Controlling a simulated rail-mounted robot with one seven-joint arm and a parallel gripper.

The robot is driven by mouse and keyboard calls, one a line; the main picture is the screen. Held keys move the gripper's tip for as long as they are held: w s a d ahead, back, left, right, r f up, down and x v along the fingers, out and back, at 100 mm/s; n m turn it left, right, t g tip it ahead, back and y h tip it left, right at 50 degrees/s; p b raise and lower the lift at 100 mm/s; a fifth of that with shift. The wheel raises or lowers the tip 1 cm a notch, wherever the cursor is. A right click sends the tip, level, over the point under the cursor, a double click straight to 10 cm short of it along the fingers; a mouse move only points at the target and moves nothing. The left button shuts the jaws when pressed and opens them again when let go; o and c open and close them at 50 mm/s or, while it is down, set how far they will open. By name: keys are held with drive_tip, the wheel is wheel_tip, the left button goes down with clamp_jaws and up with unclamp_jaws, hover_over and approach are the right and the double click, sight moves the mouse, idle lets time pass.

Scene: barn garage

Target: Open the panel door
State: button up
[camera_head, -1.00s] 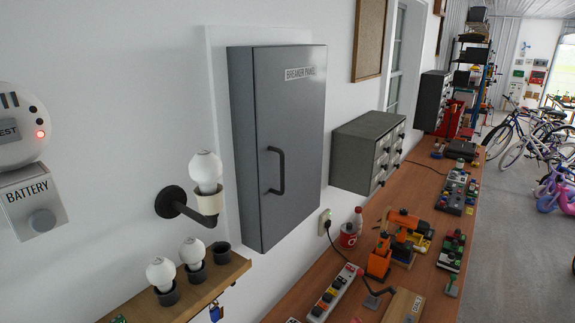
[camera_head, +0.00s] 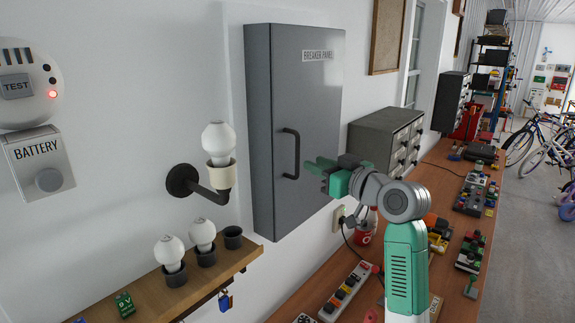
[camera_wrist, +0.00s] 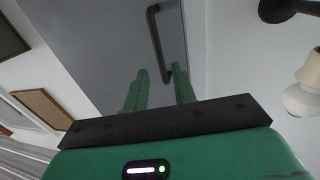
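The grey breaker panel (camera_head: 262,130) hangs on the white wall, and its door (camera_head: 318,105) is shut. The door's dark vertical bar handle (camera_head: 297,153) is near the door's left side in the head view. My green gripper (camera_head: 313,166) is in front of the door, just right of the handle. In the wrist view, my gripper (camera_wrist: 159,76) has its two fingers spread apart with nothing held. The handle (camera_wrist: 154,35) runs up from between the fingertips, its near end close to the right finger. I cannot tell whether they touch.
A wall lamp (camera_head: 219,175) and a shelf with bulbs (camera_head: 190,280) are left of the panel. A grey drawer cabinet (camera_head: 375,135) is close on the right. The workbench (camera_head: 455,210) below holds tools and a power strip (camera_head: 345,292).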

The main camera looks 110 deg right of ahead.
drive_tip(key=p, duration=0.2)
hover_over(297, 177)
drive_tip(key=shift+s+d+r, duration=0.1)
drive_tip(key=shift+d, duration=0.2)
drive_tip(key=shift+c, duration=0.5)
clamp_jaws()
